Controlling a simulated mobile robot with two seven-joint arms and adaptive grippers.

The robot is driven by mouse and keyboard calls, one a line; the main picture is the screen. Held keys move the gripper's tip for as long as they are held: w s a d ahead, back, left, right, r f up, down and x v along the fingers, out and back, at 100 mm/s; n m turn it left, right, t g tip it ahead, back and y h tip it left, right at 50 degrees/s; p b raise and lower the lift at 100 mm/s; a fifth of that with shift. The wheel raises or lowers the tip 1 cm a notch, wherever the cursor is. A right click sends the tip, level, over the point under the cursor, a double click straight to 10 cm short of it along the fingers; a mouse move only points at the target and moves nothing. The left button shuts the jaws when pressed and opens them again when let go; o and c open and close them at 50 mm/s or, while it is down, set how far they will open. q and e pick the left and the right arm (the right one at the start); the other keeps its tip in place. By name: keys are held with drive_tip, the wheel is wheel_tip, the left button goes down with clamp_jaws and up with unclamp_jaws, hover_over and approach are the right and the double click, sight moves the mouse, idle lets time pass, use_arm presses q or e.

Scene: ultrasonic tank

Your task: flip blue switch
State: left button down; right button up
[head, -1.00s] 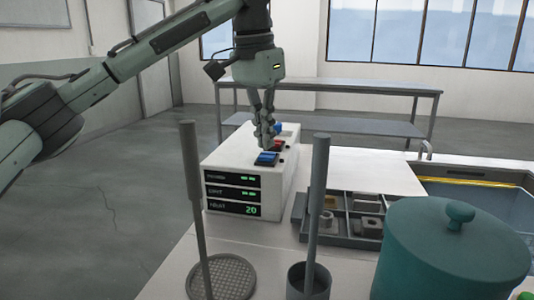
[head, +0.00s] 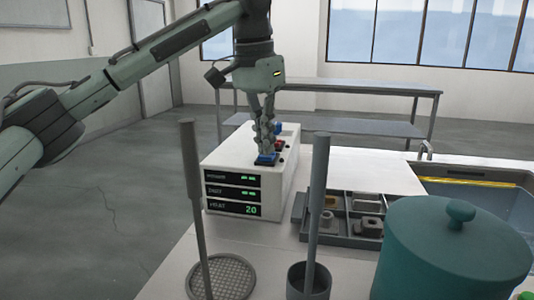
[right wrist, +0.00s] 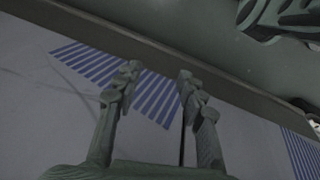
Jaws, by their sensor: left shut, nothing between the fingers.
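The blue switch (head: 265,159) sits at the near end of a row of switches on top of the white control box (head: 232,165). A red switch (head: 279,146) and another blue one lie behind it, partly hidden by the fingers. My left gripper (head: 266,152) is shut and empty, pointing down with its fingertips at the near blue switch. I cannot tell whether they press on it. My right gripper (right wrist: 157,85) shows in the right wrist view with its fingers apart and nothing between them.
The box front has dark displays (head: 232,193), the lowest reading 20. A parts tray (head: 345,215), a teal lidded pot (head: 450,250) and a tank (head: 490,200) stand to the right. Two upright rods (head: 195,200) stand in front, one from a mesh disc, one in a cup.

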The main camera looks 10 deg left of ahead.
use_arm(q)
drive_tip(key=shift+f, duration=0.4)
drive_tip(key=shift+r, duration=0.1)
drive_tip(key=shift+r+p, duration=0.6)
drive_tip(key=shift+r, duration=2.85)
